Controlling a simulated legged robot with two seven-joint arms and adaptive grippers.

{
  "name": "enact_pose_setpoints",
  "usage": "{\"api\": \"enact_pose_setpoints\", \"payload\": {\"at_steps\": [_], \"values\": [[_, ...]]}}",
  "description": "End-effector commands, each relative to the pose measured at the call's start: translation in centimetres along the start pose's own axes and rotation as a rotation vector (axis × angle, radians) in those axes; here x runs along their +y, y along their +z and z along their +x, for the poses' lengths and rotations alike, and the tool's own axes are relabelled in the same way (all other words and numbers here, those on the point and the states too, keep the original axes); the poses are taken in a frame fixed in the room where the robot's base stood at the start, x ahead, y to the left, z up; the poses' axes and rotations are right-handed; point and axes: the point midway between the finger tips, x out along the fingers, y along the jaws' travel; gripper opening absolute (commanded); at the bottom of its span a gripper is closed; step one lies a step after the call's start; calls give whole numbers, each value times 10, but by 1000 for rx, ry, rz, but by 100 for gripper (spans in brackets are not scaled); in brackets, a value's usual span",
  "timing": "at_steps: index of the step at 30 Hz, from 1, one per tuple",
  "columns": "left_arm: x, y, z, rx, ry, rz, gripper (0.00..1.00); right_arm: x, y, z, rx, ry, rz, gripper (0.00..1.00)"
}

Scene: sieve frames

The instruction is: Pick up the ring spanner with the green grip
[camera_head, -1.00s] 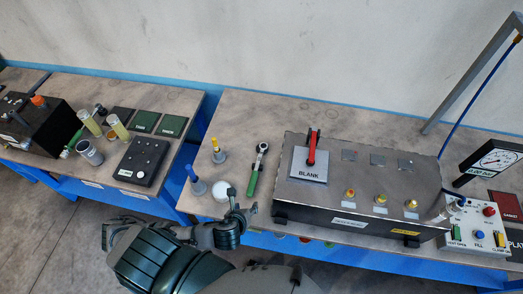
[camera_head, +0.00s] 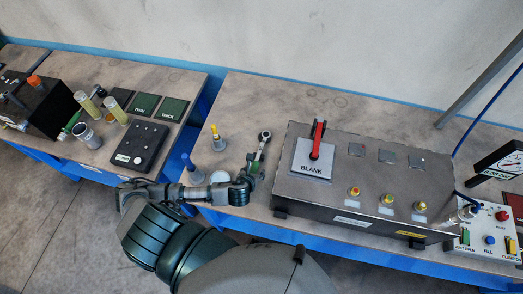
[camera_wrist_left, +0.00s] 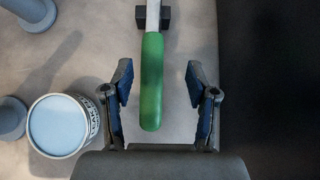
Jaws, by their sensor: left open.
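The ring spanner (camera_head: 262,146) lies on the right-hand bench, left of the grey box, with its ring head away from me. In the left wrist view its green grip (camera_wrist_left: 151,85) points toward my gripper, and its metal shaft meets a small dark block. My left gripper (camera_head: 248,178) is at the near end of the spanner and hides most of the grip in the head view. In the left wrist view my left gripper (camera_wrist_left: 158,68) is open, with one finger on each side of the green grip and a gap on both sides. My right gripper is not in view.
A grey box (camera_head: 330,208) with a BLANK plate and red lever stands close right of the spanner. A round pale-topped tin (camera_wrist_left: 60,125) is left of my gripper. Yellow (camera_head: 217,140) and blue (camera_head: 190,168) handled items stand upright further left.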

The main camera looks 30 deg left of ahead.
Motion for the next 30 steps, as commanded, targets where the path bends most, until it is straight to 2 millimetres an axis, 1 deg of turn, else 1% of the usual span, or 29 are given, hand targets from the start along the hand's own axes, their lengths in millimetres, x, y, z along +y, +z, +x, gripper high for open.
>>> {"api": "enact_pose_setpoints", "payload": {"at_steps": [1,4,9,12,15,21,22,23,24,26,27,28,29,30], "values": [[0,0,3,0,0,0,58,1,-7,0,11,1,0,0],[2,0,10,-1,1,0,58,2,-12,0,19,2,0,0],[7,0,36,-1,3,-1,58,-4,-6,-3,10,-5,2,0],[6,-1,49,-1,2,-1,58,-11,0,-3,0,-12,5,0],[5,-1,55,0,0,0,58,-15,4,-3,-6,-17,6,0],[5,-1,56,0,0,1,58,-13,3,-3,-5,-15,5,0],[6,-1,56,0,0,0,53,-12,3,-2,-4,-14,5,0],[6,-1,56,0,0,0,46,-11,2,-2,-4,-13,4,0],[6,-1,56,0,0,0,36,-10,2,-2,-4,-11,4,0],[6,-1,56,0,0,0,21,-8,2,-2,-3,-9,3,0],[6,-1,56,0,0,0,11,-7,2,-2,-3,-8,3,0],[6,-1,56,0,0,0,3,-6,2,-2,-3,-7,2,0],[6,-1,56,0,0,0,0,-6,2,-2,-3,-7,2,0],[6,-1,56,0,0,0,0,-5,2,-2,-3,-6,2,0]]}}
